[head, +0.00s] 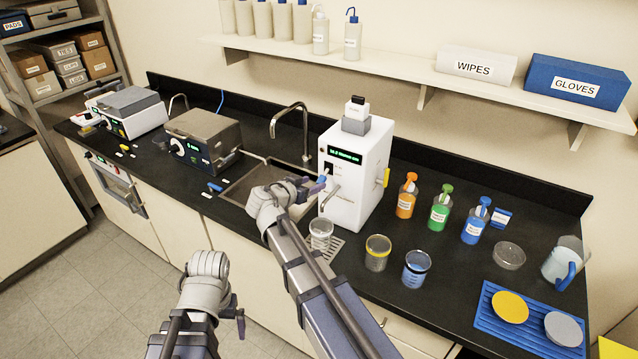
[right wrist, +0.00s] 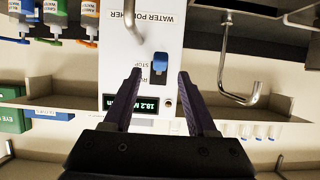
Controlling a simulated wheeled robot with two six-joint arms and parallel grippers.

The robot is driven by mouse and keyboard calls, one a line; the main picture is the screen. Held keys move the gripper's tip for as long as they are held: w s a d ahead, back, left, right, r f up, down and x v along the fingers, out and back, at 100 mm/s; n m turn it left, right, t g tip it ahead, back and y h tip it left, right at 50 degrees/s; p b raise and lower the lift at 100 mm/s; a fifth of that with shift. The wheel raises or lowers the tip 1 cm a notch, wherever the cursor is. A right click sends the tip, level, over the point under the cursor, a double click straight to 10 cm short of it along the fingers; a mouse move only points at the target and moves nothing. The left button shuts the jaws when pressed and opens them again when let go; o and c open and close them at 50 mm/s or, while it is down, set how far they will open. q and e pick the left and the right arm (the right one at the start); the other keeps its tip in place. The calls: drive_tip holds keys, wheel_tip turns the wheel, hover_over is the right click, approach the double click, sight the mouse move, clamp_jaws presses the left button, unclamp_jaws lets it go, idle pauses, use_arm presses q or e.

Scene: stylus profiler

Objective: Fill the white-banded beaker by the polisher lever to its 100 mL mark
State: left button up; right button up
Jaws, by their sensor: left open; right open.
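The white water polisher (head: 348,190) stands on the counter right of the sink. Its blue lever (right wrist: 160,62) shows in the right wrist view beside the STOP label, and its spout (right wrist: 134,28) shows too. The white-banded beaker (head: 320,234) stands upright on the drip grate under the spout; its water level is too small to tell. My right gripper (head: 308,188) is open in front of the polisher. In its wrist view the fingertips (right wrist: 160,75) lie on either side of the lever, with no clear contact. My left gripper (head: 238,316) is open and empty, low before the counter.
A yellow-banded beaker (head: 377,256) and a blue-banded beaker (head: 416,268) stand right of the grate. Several wash bottles, a pitcher (head: 566,262) and a blue tray (head: 487,318) are further right. The sink (head: 238,190) and faucet (head: 304,130) are left of the polisher.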

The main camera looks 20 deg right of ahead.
sight(320, 180)
drive_tip(key=b+x, duration=0.1)
drive_tip(key=x, duration=0.4)
drive_tip(key=shift+r, duration=0.1)
drive_tip(key=shift+c, duration=0.4)
clamp_jaws()
